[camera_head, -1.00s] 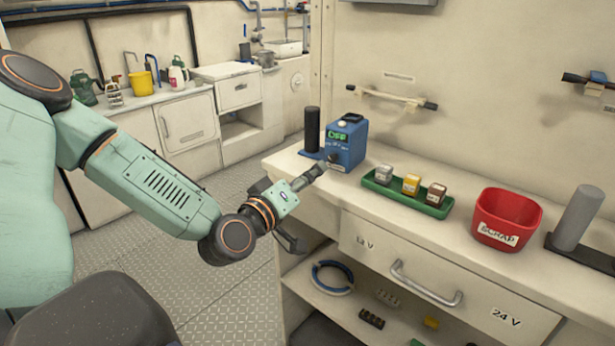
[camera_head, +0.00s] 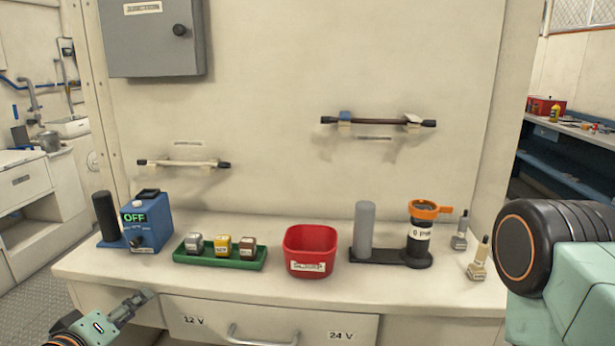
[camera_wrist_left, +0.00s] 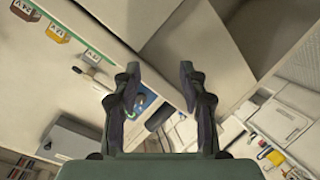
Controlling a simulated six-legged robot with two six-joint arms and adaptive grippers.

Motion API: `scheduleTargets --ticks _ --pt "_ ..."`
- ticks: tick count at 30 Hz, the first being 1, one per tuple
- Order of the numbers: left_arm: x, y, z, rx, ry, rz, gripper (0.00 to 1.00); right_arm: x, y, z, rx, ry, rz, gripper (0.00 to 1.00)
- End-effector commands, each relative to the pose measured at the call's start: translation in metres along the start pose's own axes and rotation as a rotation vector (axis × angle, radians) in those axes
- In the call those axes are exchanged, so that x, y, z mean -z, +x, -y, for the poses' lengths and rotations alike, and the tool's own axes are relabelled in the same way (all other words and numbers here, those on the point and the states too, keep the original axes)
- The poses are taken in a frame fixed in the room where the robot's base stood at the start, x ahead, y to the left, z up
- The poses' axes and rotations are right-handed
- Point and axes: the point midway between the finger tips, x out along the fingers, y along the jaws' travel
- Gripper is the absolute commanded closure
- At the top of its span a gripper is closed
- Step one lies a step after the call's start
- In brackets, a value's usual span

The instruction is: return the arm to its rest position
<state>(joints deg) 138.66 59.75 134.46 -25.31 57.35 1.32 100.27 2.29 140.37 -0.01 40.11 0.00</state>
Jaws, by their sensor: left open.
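My left gripper (camera_head: 130,303) is at the lower left of the head view, in front of the bench's left front edge and below the blue device. In the left wrist view its two fingers (camera_wrist_left: 160,78) stand apart with nothing between them. Part of my right arm (camera_head: 560,270) shows at the right edge of the head view. Its gripper is out of frame.
The bench (camera_head: 400,290) carries a blue device (camera_head: 150,225) reading OFF, a green tray (camera_head: 220,262) with three small blocks, a red bin (camera_head: 310,245), a grey cylinder (camera_head: 364,230) and a black cup with orange rim (camera_head: 419,238). A drawer handle (camera_head: 262,338) protrudes in front.

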Motion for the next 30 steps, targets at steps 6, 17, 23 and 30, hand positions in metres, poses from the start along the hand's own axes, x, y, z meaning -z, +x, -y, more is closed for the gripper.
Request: scheduleTargets --ticks 6,17,23,30 --pt "-0.085 -0.015 0.031 0.155 0.111 0.286 0.57 0.0 0.0 0.0 0.0 0.0 0.0 0.53" --pt "-0.226 -0.107 0.108 0.442 0.367 0.793 0.57 0.0 0.0 0.0 0.0 0.0 0.0 0.53" --pt "-0.276 -0.17 0.142 0.531 0.525 1.015 0.57 0.0 0.0 0.0 0.0 0.0 0.0 0.53" --pt "-0.307 -0.211 0.159 0.538 0.626 1.154 0.57 0.0 0.0 0.0 0.0 0.0 0.0 0.53"
